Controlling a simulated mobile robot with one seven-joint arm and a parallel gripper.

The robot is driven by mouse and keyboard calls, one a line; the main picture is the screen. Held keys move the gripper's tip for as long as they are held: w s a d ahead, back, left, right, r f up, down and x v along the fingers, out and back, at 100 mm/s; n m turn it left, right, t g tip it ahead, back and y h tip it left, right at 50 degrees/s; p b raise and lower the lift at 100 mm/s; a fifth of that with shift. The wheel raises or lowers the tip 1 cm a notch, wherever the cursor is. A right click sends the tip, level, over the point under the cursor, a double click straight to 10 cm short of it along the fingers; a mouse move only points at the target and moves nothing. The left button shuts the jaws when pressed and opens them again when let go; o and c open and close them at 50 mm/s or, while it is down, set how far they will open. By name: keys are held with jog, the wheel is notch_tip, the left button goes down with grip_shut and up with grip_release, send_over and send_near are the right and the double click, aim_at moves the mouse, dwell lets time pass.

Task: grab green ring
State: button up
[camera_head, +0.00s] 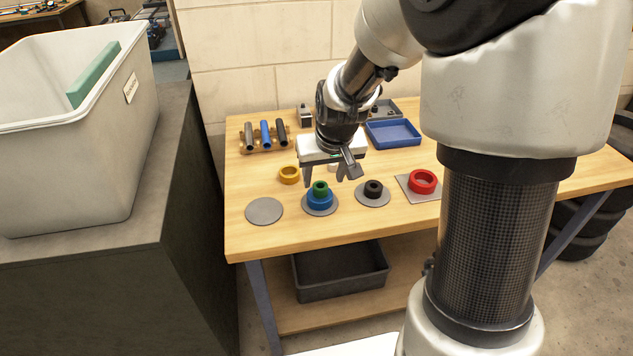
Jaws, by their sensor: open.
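The green ring (320,187) is small and rests on top of a larger blue ring (320,200). The blue ring lies on a grey round disc (304,210) on the wooden table. My gripper (323,178) points down with its fingers apart. It hangs close to the green ring in the picture, with nothing seen between the fingers. I cannot tell the exact height of the fingertips over the ring.
On the wooden table (330,232), a yellow ring (289,174), a black ring (373,188) and a red ring (422,181) stand nearby. A bare grey disc (264,210) lies left. A blue tray (393,133) and a tube rack (264,145) are behind.

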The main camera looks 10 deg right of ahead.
aim_at(321, 184)
jog(key=x, duration=0.4)
jog(key=shift+a+f, duration=0.15)
jog(key=shift+f, duration=0.05)
jog(key=c, duration=1.1)
